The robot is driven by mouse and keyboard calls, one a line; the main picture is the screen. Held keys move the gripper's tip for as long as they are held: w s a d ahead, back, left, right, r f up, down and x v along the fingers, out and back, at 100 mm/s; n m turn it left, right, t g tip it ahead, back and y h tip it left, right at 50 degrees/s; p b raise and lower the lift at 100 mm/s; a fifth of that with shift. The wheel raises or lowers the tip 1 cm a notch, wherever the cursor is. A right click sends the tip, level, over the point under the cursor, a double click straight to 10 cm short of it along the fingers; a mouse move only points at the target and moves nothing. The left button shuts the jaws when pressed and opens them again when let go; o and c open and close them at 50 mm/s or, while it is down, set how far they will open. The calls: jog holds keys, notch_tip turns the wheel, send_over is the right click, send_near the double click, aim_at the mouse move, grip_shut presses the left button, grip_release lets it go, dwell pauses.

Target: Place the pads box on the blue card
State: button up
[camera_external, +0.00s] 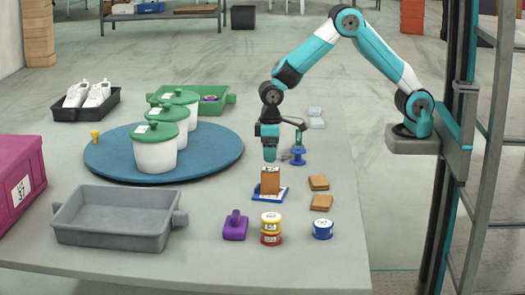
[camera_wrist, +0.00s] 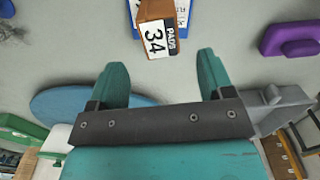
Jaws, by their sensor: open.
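The pads box (camera_external: 270,181) is a small brown box with a white label. It stands upright on the blue card (camera_external: 257,196), whose edges show around its base. In the wrist view the box (camera_wrist: 158,27) shows its label, "34 PADS", and part of the blue card (camera_wrist: 187,8) shows behind it. My gripper (camera_external: 269,157) is just above the box in the external view. In the wrist view my gripper (camera_wrist: 163,70) has its two teal fingers wide apart with nothing between them, and the box lies beyond the fingertips.
A purple block with a handle (camera_external: 235,226), stacked yellow and red tins (camera_external: 271,229) and a blue tin (camera_external: 322,229) stand in front. Brown pads (camera_external: 319,183) lie to the right. A grey tray (camera_external: 113,219) and a blue turntable (camera_external: 215,158) with white pots are left.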

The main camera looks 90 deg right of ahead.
notch_tip(320, 180, up, 2)
jog(key=shift+r, duration=0.1)
jog(key=s+a+r+n+y, duration=0.1)
jog(key=s+r, duration=0.3)
jog(key=s, duration=0.5)
jog(key=s+a+r+n+y, duration=0.1)
jog(key=s+a+r+n, duration=0.1)
jog(key=s+r, duration=0.3)
jog(key=s+a+r+n+y, duration=0.1)
jog(key=s+r+n, duration=0.3)
jog(key=s, duration=1)
jog(key=shift+a+r+y, duration=0.3)
jog(key=shift+r+y, duration=0.05)
jog(key=shift+y, duration=0.25)
